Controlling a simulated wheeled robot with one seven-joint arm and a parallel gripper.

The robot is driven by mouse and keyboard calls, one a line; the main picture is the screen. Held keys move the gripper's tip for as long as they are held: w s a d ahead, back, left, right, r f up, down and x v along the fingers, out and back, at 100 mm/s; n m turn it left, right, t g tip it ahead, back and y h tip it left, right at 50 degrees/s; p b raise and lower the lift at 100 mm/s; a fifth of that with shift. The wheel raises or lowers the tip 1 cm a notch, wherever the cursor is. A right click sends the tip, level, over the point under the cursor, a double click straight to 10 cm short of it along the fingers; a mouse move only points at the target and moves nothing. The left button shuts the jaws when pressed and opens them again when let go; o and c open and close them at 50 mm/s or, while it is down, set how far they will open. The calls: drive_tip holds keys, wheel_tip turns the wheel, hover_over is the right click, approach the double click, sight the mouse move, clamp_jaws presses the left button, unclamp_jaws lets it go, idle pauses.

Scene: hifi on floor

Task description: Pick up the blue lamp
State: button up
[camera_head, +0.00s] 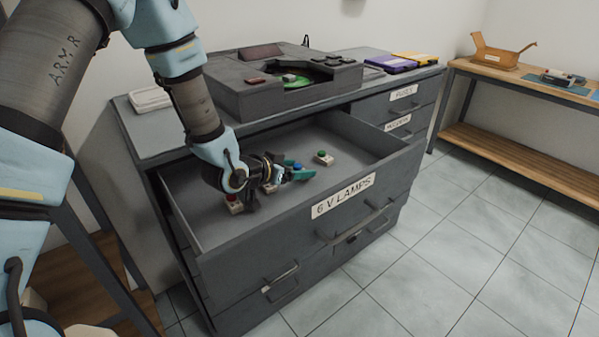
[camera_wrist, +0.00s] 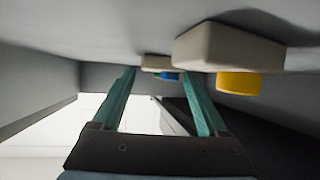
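The blue lamp (camera_head: 297,167) has a blue cap and stands in the open drawer (camera_head: 355,207) labelled "6 V LAMPS". My gripper (camera_head: 292,174) is low inside the drawer, right beside the blue lamp and partly covering it. In the wrist view, the two teal fingers of my gripper (camera_wrist: 160,73) are spread apart with nothing held. The blue lamp (camera_wrist: 172,76) shows small beyond the fingertips, in the gap nearer the right finger; its pale base is partly hidden by a closer lamp. I cannot tell whether a finger touches it.
A yellow lamp (camera_wrist: 238,82) with a pale base is close beside the right finger in the wrist view. A green lamp (camera_head: 322,157) stands behind the blue one, and a red lamp (camera_head: 233,201) at the left. Drawer walls surround them. A grey device (camera_head: 270,90) sits on the cabinet.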

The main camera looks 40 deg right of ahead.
drive_tip(key=c, duration=1)
wheel_tip(320, 180, up, 10)
drive_tip(key=shift+b, duration=0.85)
